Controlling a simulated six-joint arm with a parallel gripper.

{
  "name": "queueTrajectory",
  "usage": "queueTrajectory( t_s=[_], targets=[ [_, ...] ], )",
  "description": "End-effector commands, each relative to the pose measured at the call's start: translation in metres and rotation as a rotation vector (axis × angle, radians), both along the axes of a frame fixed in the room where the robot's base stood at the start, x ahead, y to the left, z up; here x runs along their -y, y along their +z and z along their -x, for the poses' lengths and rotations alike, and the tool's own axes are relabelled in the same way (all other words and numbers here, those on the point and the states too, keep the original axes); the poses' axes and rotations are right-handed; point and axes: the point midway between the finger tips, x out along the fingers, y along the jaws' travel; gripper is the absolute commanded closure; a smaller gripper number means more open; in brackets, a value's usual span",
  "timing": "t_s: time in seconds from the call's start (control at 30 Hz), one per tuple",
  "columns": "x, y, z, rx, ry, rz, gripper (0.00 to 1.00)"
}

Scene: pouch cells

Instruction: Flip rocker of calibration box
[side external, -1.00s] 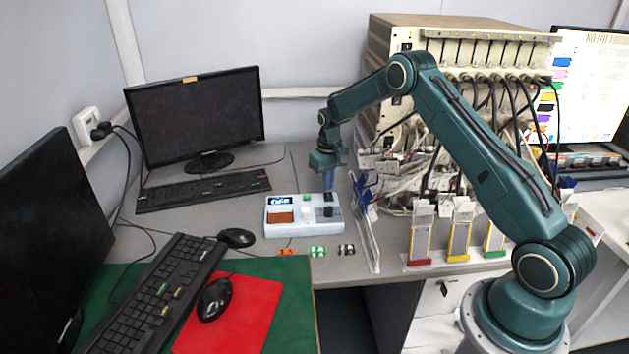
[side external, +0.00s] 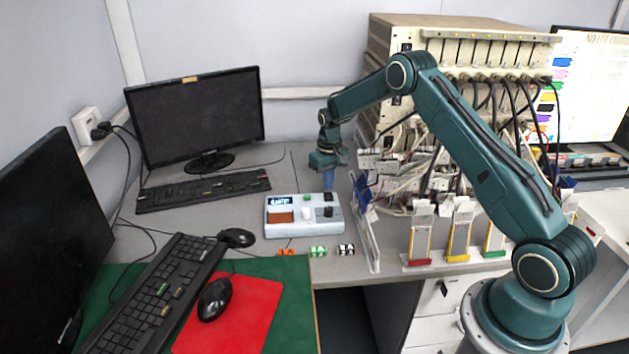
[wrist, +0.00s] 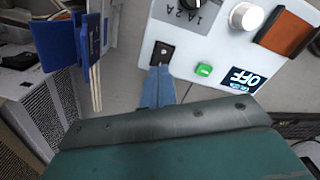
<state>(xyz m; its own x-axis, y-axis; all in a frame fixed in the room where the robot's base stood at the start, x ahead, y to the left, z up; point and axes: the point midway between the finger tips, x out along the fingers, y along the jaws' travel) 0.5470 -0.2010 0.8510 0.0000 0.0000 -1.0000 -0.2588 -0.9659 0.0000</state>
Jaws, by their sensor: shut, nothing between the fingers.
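The calibration box (side external: 304,228) is a white box on the grey desk, with a small dark display (side external: 283,201), a brown-red panel, a white knob and a green button. In the wrist view its display (wrist: 240,80) reads "OFF", upside down. The black rocker (wrist: 162,54) sits in the corner of the box beside the green button (wrist: 204,70). My gripper (wrist: 160,72) has its blue fingers shut and empty, with the tips right at the rocker's edge. I cannot tell whether they touch it. In the side view my gripper (side external: 329,189) points down over the rocker's corner, partly hiding it.
A clear upright panel with blue parts (side external: 366,220) stands close to the right of the box. Small orange, green and black pieces (side external: 318,251) lie in front. A mouse (side external: 237,238) and keyboard (side external: 204,190) lie left. Cables hang behind right.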

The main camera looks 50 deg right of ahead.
Motion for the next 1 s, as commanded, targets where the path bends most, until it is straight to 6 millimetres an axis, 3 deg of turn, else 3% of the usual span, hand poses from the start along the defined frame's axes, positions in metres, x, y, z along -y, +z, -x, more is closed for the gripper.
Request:
queueTrajectory(
  t_s=[1.0],
  targets=[
    [0.0001,-0.0068,-0.0002,0.0,0.0,0.0,1.0]
  ],
)
